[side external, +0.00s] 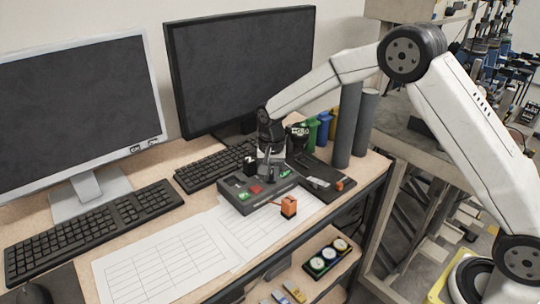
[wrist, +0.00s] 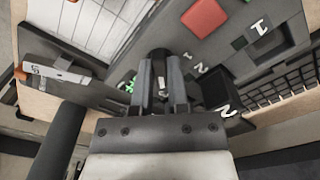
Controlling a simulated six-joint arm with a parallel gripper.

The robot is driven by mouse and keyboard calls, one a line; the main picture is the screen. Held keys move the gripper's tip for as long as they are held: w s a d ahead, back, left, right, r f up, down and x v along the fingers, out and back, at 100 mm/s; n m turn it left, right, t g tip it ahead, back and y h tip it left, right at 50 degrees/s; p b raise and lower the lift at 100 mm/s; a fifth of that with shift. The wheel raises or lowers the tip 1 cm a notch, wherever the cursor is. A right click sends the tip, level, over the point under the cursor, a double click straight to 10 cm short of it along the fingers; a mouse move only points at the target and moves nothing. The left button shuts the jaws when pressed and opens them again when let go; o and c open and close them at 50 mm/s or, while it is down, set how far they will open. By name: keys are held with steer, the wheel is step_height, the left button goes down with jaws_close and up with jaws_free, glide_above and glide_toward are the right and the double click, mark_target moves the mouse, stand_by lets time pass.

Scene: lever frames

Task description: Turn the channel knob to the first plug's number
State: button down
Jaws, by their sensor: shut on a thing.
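The grey control box (side external: 232,186) stands on the desk and also fills much of the wrist view (wrist: 225,40). It has a red square button (side external: 256,188) that shows in the wrist view too (wrist: 205,15). My gripper (side external: 271,172) points down at the box. In the wrist view its fingers (wrist: 162,85) are shut on the dark channel knob (wrist: 161,54), which they mostly hide. White numerals 1 and 2 and a green mark (wrist: 130,86) lie around the knob. A black block (wrist: 213,92) stands beside a larger 2. I cannot read the knob's pointer.
Grey cylinders (side external: 347,125), keyboards (side external: 95,220) and monitors stand around. Paper sheets (side external: 165,262) cover the desk front.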

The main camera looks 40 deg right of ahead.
mark_target(272, 175)
steer(key=shift+m, duration=0.4)
steer(key=c, duration=0.6)
jaws_free()
steer(key=shift+r, duration=0.1)
steer(key=shift+r, duration=3.85)
steer(key=s+d+f+n+t, duration=0.1)
steer(key=s+n, duration=0.2)
steer(key=s, duration=0.5)
steer(key=s+d+f+n, duration=0.1)
steer(key=s+n, duration=0.2)
steer(key=s, duration=0.5)
steer(key=s+d+f+n+t, duration=0.1)
steer(key=s+n, duration=0.2)
steer(key=s, duration=0.5)
steer(key=shift+s+d+f+t, duration=0.1)
steer(key=shift+d+f+t, duration=0.2)
steer(key=shift+d+f, duration=0.1)
